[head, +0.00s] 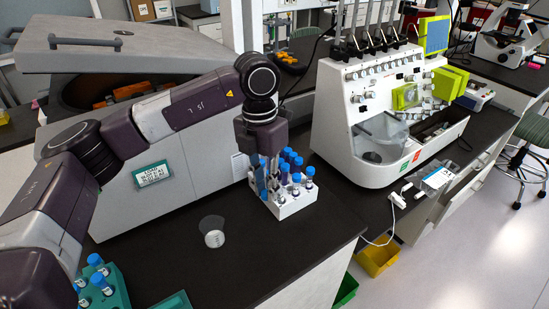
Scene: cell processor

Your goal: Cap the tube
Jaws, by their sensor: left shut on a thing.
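A white rack (296,205) stands on the dark bench in the middle of the head view. It holds several tubes, many with bright blue caps (309,171). My left gripper (262,178) points down over the rack's left side. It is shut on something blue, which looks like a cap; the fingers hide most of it. I cannot tell whether this touches a tube below. The tubes behind the gripper are partly hidden. My right gripper is not in view.
A clear cup (212,232) stands left of the rack. A teal rack (112,291) with blue-capped tubes is at the lower left. A grey centrifuge (200,165) with its lid raised is behind my left arm. A white processor (340,130) stands right of the rack.

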